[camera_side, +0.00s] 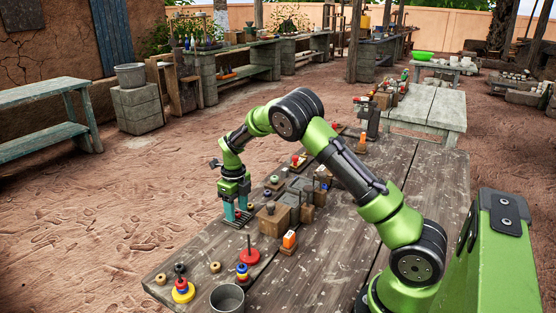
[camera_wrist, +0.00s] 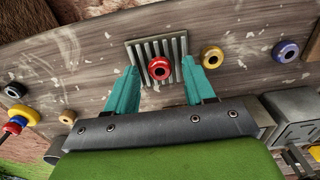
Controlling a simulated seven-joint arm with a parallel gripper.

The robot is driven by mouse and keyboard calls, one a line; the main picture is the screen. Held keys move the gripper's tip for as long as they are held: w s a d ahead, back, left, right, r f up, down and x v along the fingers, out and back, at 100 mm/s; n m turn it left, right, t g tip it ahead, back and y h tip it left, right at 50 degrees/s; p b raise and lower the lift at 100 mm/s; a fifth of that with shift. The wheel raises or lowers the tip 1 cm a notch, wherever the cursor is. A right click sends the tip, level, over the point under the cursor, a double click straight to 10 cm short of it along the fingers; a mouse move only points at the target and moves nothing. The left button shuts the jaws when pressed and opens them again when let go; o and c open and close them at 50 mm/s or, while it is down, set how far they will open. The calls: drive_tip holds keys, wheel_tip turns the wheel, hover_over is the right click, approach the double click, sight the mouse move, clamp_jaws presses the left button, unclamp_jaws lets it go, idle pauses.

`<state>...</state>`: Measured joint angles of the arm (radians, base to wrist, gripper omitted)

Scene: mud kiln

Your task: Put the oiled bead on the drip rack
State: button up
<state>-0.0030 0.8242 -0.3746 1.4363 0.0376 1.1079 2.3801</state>
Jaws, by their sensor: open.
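The drip rack (camera_wrist: 139,57), a grey ribbed square plate, lies on the table in the wrist view. A red bead (camera_wrist: 159,68) with a dark hole rests on its ribs near the middle, as far as I can tell. It looks glossy, but I cannot be sure that it is the oiled one. My gripper (camera_wrist: 163,83) is open, with one teal finger on either side of the bead and a gap to each. In the side view my gripper (camera_side: 237,218) points down at the table's far left edge, and its fingers mostly hide the rack.
A tan bead (camera_wrist: 212,57) and a blue-purple bead (camera_wrist: 285,51) lie right of the rack. A black bead (camera_wrist: 14,90) lies at left. Stacked rings (camera_side: 183,291), a red disc on a peg (camera_side: 249,256), a metal cup (camera_side: 227,298) and wooden blocks (camera_side: 273,219) stand nearby.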

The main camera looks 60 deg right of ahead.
drive_tip(key=s+a+r+n+t+y, duration=0.1)
drive_tip(key=s+a+r+n, duration=0.15)
drive_tip(key=r, duration=0.65)
drive_tip(key=s+a+r+n+t, duration=0.15)
drive_tip(key=r+n, duration=0.25)
drive_tip(key=r, duration=0.5)
drive_tip(key=s+a+r+n+t, duration=0.1)
drive_tip(key=s+a+n, duration=0.2)
drive_tip(key=s+n, duration=0.4)
drive_tip(key=s+a+r+n+t, duration=0.2)
drive_tip(key=s+a+n, duration=0.2)
drive_tip(key=s+n, duration=0.3)
drive_tip(key=s+a+r+n+t+y, duration=0.1)
drive_tip(key=s+a+n, duration=0.3)
drive_tip(key=s+n, duration=0.3)
drive_tip(key=n, duration=0.4)
drive_tip(key=shift+s+a+r+t, duration=0.15)
drive_tip(key=shift+r+t, duration=0.2)
drive_tip(key=shift+n, duration=0.25)
